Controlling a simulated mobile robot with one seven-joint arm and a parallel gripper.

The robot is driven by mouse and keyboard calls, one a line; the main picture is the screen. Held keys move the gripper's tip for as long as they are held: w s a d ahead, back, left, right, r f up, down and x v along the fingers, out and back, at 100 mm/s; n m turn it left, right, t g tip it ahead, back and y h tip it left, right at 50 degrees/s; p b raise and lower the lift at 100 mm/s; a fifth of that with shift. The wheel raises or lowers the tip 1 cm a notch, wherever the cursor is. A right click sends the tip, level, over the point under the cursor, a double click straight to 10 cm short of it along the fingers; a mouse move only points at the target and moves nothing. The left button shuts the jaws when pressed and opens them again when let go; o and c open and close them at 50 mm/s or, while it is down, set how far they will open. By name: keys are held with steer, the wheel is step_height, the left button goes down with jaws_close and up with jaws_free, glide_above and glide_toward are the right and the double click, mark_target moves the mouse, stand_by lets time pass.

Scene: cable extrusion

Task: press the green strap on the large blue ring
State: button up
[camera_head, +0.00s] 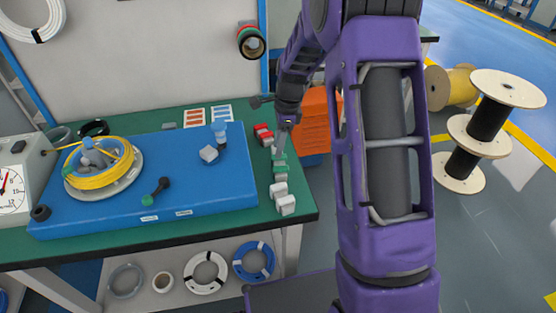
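My gripper (281,148) points down at the right end of the green-topped table, over a row of small coloured pieces. Its fingertips are at or just above a small green piece (280,163), which may be the green strap. The fingers are too small to tell whether they are open or shut, or touching it. A blue ring (254,261) with pale bands is below the tabletop, to the right of a white ring. No green strap can be made out on it.
Red pieces (263,134) and white pieces (286,204) stand beside the green one. A blue platform (200,190) on the table (130,241) carries a yellow cable coil (97,163). An orange cabinet (314,115) stands behind my arm. Cable spools (482,130) stand at right.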

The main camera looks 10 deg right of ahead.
steer(key=shift+f+b, duration=0.7)
steer(key=shift+f, duration=0.7)
steer(key=shift+r+p, duration=0.15)
steer(key=shift+p, duration=0.15)
stand_by(0.3)
jaws_close()
step_height(320, 180, up, 8)
steer(key=p, duration=0.6)
stand_by(0.5)
